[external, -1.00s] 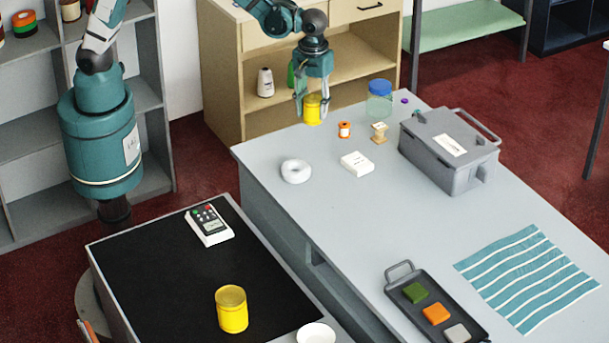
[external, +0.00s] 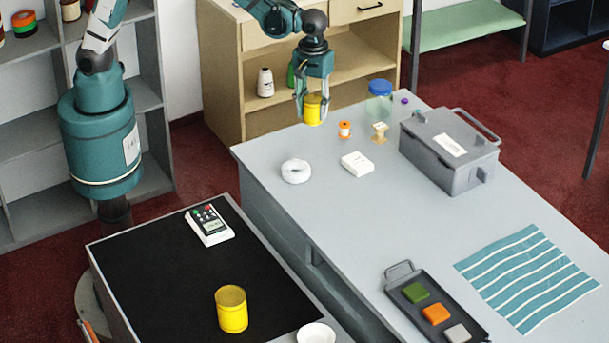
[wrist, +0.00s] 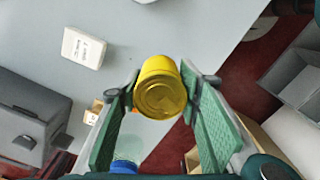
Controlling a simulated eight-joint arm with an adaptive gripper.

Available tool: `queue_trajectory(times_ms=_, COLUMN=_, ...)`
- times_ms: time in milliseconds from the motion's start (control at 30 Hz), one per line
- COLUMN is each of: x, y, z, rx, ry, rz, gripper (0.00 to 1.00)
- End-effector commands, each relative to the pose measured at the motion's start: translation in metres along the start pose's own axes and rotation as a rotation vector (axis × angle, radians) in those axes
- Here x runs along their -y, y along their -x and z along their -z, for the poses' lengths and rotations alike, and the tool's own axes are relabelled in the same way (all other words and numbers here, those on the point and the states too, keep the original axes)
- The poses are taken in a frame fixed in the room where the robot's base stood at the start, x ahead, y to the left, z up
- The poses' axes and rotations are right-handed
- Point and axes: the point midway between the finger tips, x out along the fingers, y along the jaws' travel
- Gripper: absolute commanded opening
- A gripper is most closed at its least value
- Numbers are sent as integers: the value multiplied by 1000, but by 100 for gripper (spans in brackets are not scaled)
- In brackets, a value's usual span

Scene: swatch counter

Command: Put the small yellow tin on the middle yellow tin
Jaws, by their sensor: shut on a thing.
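My gripper (external: 313,106) is shut on a small yellow tin (external: 312,111), near the far left edge of the grey counter. In the wrist view the same tin (wrist: 160,88) sits between the two green finger pads, its round end facing the camera. The tin looks raised off the counter, but the exact height is hard to tell. A larger yellow tin (external: 232,311) stands upright on the black mat (external: 185,285) of the near left table, well away from my gripper. Only these two yellow tins are in view.
Near my gripper are a white ring (external: 296,171), a white box (external: 357,164), an orange spool (external: 344,130), a wooden spool (external: 380,135) and a blue-lidded jar (external: 379,104). A grey case (external: 430,160) stands beyond. A keypad device (external: 209,226) and white bowl (external: 316,334) flank the larger tin.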

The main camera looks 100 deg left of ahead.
Motion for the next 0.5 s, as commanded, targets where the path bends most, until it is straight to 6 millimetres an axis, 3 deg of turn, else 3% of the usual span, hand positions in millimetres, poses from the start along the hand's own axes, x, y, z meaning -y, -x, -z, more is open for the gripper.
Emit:
queue_trajectory(times_ms=267, x=-19, y=-2, z=-30, rx=0, ry=-73, rz=0, gripper=18)
queue_trajectory(times_ms=500, x=-47, y=-6, z=-82, rx=0, ry=-200, rz=0, gripper=18)
